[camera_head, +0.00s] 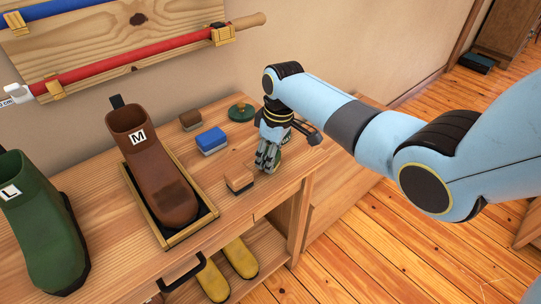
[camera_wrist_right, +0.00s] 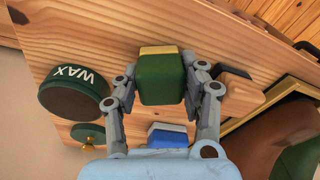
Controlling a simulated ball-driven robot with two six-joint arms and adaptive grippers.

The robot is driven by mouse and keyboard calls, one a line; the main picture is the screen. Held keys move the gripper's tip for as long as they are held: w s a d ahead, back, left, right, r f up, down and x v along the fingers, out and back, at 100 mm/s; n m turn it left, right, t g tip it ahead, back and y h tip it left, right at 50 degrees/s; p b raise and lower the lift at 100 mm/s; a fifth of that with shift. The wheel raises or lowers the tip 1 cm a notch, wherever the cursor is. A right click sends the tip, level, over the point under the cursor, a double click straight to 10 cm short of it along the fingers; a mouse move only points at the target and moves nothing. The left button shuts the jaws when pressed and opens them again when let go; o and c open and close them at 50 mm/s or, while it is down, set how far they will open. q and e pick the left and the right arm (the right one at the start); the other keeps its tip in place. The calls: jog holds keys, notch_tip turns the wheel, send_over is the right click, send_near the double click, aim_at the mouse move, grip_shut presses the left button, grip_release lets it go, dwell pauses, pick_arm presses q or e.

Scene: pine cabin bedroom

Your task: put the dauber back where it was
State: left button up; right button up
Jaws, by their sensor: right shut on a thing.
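My right gripper (camera_head: 266,160) is low over the right end of the wooden bench. In the right wrist view my right gripper (camera_wrist_right: 164,88) is shut on a green block with a pale yellowish edge (camera_wrist_right: 162,78), which I take for the dauber. In the head view the fingers mostly hide it. Whether it touches the bench top I cannot tell. A tan block (camera_head: 238,180), a blue block (camera_head: 211,139) and a brown block (camera_head: 190,120) stand in a slanting row to the left of the gripper. My left gripper is not in view.
A dark green WAX tin (camera_wrist_right: 72,92) is beside the gripper. A green lid-like disc with a knob (camera_head: 241,112) lies behind it. A brown boot marked M (camera_head: 160,170) stands in a tray (camera_head: 196,238); a green boot (camera_head: 38,225) is farther left. Yellow boots (camera_head: 240,258) are below.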

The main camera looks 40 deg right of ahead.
jog(key=o, duration=1.2)
jog(key=shift+f, duration=0.1)
jog(key=r, duration=0.4)
jog(key=r+p, duration=0.1)
jog(key=r, duration=0.3)
jog(key=s+d+r, duration=0.1)
jog(key=r, duration=0.3)
jog(key=shift+s+r, duration=0.1)
